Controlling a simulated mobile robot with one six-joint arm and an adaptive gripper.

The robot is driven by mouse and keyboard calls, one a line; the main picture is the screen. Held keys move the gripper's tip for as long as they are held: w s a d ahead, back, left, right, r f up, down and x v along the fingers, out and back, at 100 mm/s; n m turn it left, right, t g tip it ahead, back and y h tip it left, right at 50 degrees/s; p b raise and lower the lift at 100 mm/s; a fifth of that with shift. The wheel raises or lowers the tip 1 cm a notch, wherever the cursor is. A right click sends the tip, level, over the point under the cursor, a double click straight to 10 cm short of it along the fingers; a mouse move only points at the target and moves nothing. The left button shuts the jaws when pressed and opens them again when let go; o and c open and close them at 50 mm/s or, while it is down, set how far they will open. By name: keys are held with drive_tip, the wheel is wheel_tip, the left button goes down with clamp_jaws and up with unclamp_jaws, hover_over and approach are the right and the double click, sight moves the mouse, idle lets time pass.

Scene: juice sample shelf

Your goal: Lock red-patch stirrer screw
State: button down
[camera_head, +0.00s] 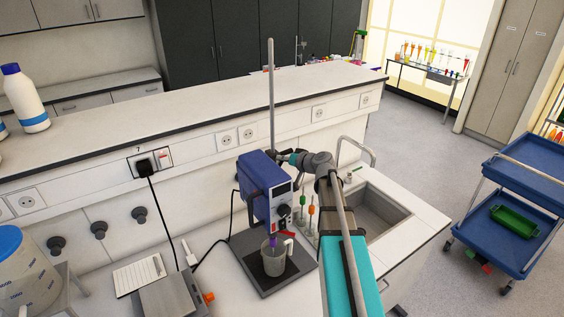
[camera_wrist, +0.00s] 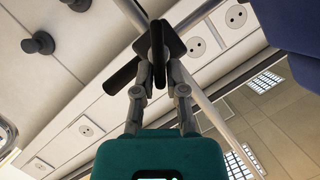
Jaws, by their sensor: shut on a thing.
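The stirrer (camera_head: 258,186) is a blue box with a pale front panel, held on a tall grey rod (camera_head: 271,95) above a dark base plate (camera_head: 247,258). A small red patch (camera_head: 287,234) shows at its lower end. My gripper (camera_head: 290,158) is at the rod, behind the stirrer's upper right side. In the wrist view, my gripper (camera_wrist: 158,50) is shut on a dark screw (camera_wrist: 157,38) beside the rod. The blue stirrer body (camera_wrist: 293,35) fills the upper right corner there.
A grey beaker (camera_head: 273,262) stands under the stirrer. Slim coloured tools (camera_head: 311,210) stand close on its right, before a sink (camera_head: 375,212). A grey device (camera_head: 168,297) and cables lie to the left. A raised white shelf (camera_head: 190,107) runs behind.

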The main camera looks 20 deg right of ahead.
drive_tip(key=m+y+b, duration=0.1)
drive_tip(key=m+b, duration=0.1)
drive_tip(key=f+m+t+y+b, duration=0.1)
drive_tip(key=m+b, duration=0.1)
drive_tip(key=m, duration=0.1)
drive_tip(key=f+m+y+b, duration=0.1)
drive_tip(key=m+y+b, duration=0.1)
drive_tip(key=m, duration=0.1)
drive_tip(key=shift+d+t+b, duration=0.3)
drive_tip(key=shift+b, duration=0.1)
drive_tip(key=shift+m, duration=0.3)
drive_tip(key=c, duration=0.7)
unclamp_jaws()
drive_tip(key=shift+a+r, duration=0.1)
drive_tip(key=shift+a, duration=0.05)
drive_tip(key=shift+d, duration=0.2)
